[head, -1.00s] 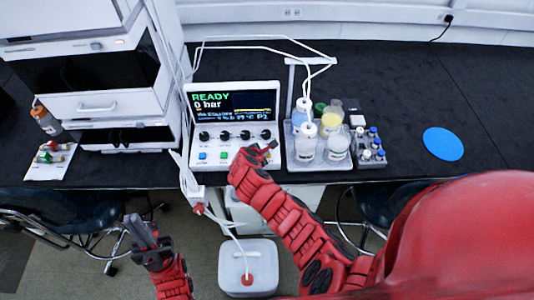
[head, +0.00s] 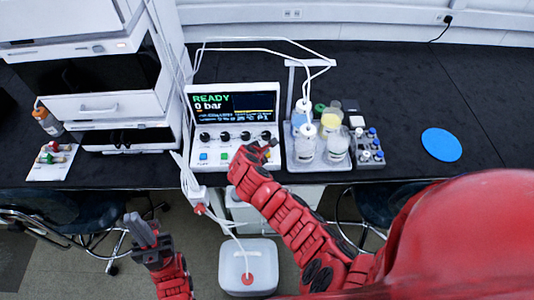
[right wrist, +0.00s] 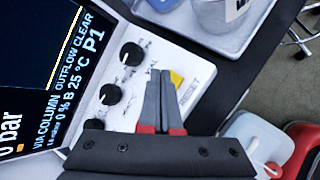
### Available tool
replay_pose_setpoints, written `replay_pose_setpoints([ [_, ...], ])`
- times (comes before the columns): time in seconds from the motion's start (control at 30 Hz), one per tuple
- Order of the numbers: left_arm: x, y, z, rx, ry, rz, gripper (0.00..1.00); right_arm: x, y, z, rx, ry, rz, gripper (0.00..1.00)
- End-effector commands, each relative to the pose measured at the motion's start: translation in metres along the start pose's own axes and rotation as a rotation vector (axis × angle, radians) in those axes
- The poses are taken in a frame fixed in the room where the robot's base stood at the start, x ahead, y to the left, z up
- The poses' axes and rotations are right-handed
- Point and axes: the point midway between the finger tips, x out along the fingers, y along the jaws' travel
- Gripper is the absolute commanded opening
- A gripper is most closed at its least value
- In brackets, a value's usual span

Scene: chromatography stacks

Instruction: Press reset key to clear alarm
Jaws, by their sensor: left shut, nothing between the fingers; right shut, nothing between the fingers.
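The control unit (head: 200,168) stands on the black bench, its screen (head: 235,106) showing READY and 0 bar. In the right wrist view the screen (right wrist: 30,60) also reads OUTFLOW CLEAR. The yellow reset key (right wrist: 177,78), labelled RESET, sits on the sloped panel, partly hidden by my fingers. My right gripper (right wrist: 160,72) is shut and empty, its tips over or beside the key; contact cannot be told. In the head view my right gripper (head: 266,147) is at the panel's right end. My left gripper (head: 140,226) is shut and empty, low in front of the bench.
A blue key (head: 203,156), a green key (head: 224,156) and several black knobs are on the panel. A tray of bottles (head: 318,165) stands close right of the unit, with a vial rack (head: 370,152) beyond. A white canister (head: 248,268) is below. The bench's right side is mostly clear.

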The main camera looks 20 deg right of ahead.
Motion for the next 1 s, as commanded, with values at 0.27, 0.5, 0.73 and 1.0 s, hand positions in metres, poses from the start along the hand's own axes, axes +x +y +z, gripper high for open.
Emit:
replay_pose_setpoints([
  [0.27, 0.011, -0.001, -0.002, 0.000, 0.000, 0.000, 0.00, -0.010, 0.007, 0.007, 0.000, 0.000, 0.000, 0.00],
  [0.5, 0.027, -0.001, -0.005, 0.000, 0.000, 0.000, 0.00, -0.027, 0.020, 0.020, 0.000, -0.001, 0.002, 0.00],
  [0.73, 0.035, -0.002, -0.006, 0.000, 0.000, 0.000, 0.00, -0.036, 0.027, 0.026, 0.001, 0.000, 0.002, 0.00],
  [1.0, 0.034, -0.002, -0.006, 0.000, 0.000, 0.000, 0.00, -0.035, 0.026, 0.025, 0.000, 0.000, 0.001, 0.00],
])
